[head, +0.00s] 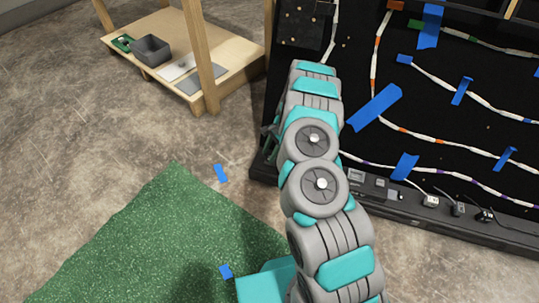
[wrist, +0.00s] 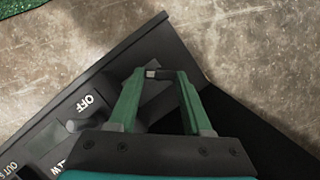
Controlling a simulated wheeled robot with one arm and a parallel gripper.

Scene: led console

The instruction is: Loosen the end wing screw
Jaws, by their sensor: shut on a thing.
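In the wrist view my gripper (wrist: 158,74) reaches down over the end of the black console ledge (wrist: 112,52). Its two green fingers close at their tips on a small dark piece with a pale, shiny spot, the end wing screw (wrist: 152,73). Most of the screw is hidden between the fingertips, so its wings and thread cannot be made out. In the head view my arm hides most of the gripper and the screw. Only a bit of dark green finger (head: 269,131) shows left of the arm, near the console's left end.
The black console board (head: 350,75) carries LED strips and blue tape. Connectors (head: 430,201) line its lower ledge. A white "OFF" label (wrist: 86,103) is left of the fingers. A wooden shelf (head: 225,50) stands at upper left. A green mat (head: 150,240) and bare floor lie left.

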